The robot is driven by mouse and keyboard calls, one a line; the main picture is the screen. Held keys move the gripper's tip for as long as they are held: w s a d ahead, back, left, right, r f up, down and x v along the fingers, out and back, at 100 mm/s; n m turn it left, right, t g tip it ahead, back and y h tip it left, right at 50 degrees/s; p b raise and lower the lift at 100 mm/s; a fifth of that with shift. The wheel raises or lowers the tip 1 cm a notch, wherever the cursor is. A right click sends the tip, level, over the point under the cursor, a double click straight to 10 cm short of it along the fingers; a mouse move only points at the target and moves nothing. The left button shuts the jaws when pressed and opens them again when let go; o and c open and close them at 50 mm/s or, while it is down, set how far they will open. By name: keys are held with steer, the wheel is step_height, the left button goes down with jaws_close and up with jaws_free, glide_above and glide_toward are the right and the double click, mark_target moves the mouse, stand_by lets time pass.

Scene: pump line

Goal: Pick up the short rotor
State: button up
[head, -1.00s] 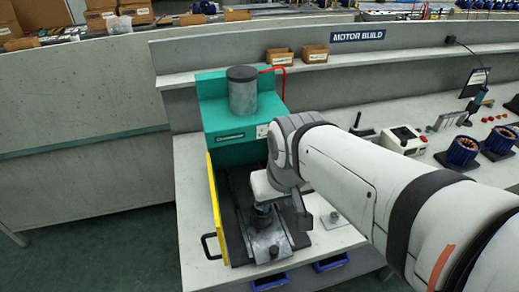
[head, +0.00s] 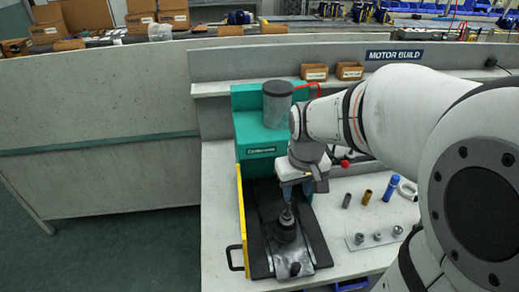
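My gripper (head: 298,194) points down above the black bed of the green press and looks open, its fingers apart. Just below it a dark stepped round piece with an upright thin shaft (head: 286,228) stands in the press bed. It may be the short rotor, but I cannot tell for sure. I see nothing clearly held between the fingers. On the bench to the right stand a grey cylinder (head: 346,200), a brass-coloured cylinder (head: 367,197) and a blue cylinder (head: 390,188).
The green press (head: 262,137) carries a clear-sided cylinder with a dark top (head: 277,105). A yellow guard (head: 242,218) with a handle lines its left side. A plate (head: 368,243) with small metal parts lies right. My arm hides the bench farther right.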

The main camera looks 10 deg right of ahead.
steer(key=n+g, duration=0.1)
glide_above(288, 207)
steer(key=w, duration=0.1)
step_height(288, 207, down, 5)
steer(key=f+p, duration=0.1)
steer(key=f, duration=0.3)
steer(key=f+p, duration=0.1)
steer(key=f, duration=0.3)
steer(key=shift+s+d, duration=0.1)
steer(key=shift+s, duration=0.1)
steer(key=shift+r, duration=0.1)
steer(key=shift+c, duration=0.3)
jaws_close()
